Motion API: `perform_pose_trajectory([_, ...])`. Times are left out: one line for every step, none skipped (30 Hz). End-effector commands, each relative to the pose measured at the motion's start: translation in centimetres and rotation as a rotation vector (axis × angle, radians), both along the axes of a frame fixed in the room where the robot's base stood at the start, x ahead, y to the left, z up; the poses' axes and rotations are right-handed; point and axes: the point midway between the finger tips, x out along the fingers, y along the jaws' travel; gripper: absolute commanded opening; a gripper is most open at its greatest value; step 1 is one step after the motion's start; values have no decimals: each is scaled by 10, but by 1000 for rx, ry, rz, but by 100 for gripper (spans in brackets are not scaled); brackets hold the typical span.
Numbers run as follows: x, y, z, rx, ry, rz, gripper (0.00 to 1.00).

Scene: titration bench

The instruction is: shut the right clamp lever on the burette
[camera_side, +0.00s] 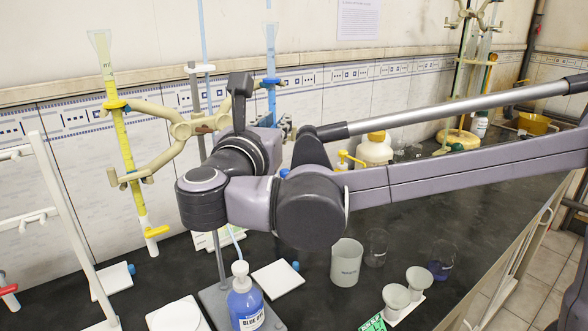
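A double burette clamp (180,130) with beige arms is fixed to an upright stand rod (195,88). Its left side holds a burette with yellow liquid (122,140), which leans slightly. A blue-filled burette (271,60) stands at its right side, with a blue fitting (271,82) near the clamp's height. My dark wrist and purple arm cover the lower blue burette and most of the right clamp, so its lever cannot be made out. My gripper is mostly hidden behind my wrist, near the right clamp; its fingers and any contact cannot be made out.
A blue wash bottle (245,303), a beaker (346,262), small cups (418,280) and a white tile (277,279) stand on the black bench. A white rack (55,190) is at left. A second burette stand (466,80) is at the back right.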

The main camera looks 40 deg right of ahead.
Motion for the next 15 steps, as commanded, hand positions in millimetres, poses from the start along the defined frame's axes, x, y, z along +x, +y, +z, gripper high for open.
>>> perform_pose_trajectory([-1, 10, -5, 0, 0, -44, 18])
perform_pose_trajectory([-3, 14, -7, 1, -1, -71, 18])
perform_pose_trajectory([-6, 19, -11, 1, -1, -105, 18])
perform_pose_trajectory([-8, 22, -13, 1, -1, -128, 18])
perform_pose_trajectory([-10, 25, -16, 1, -1, -149, 18])
perform_pose_trajectory([-13, 29, -19, 1, -1, -174, 18])
perform_pose_trajectory([-15, 31, -20, 1, -1, -190, 18])
perform_pose_trajectory([-16, 33, -22, 1, -1, -202, 18])
perform_pose_trajectory([-18, 35, -24, 1, -1, -216, 18])
perform_pose_trajectory([-19, 36, -25, 1, -1, -223, 18])
perform_pose_trajectory([-19, 36, -25, 1, -1, -229, 18])
perform_pose_trajectory([-19, 36, -26, 1, -1, -235, 18])
perform_pose_trajectory([-19, 34, -26, 1, -1, -237, 18])
perform_pose_trajectory([-18, 33, -26, 1, -1, -239, 18])
perform_pose_trajectory([-17, 29, -26, 1, -1, -240, 18])
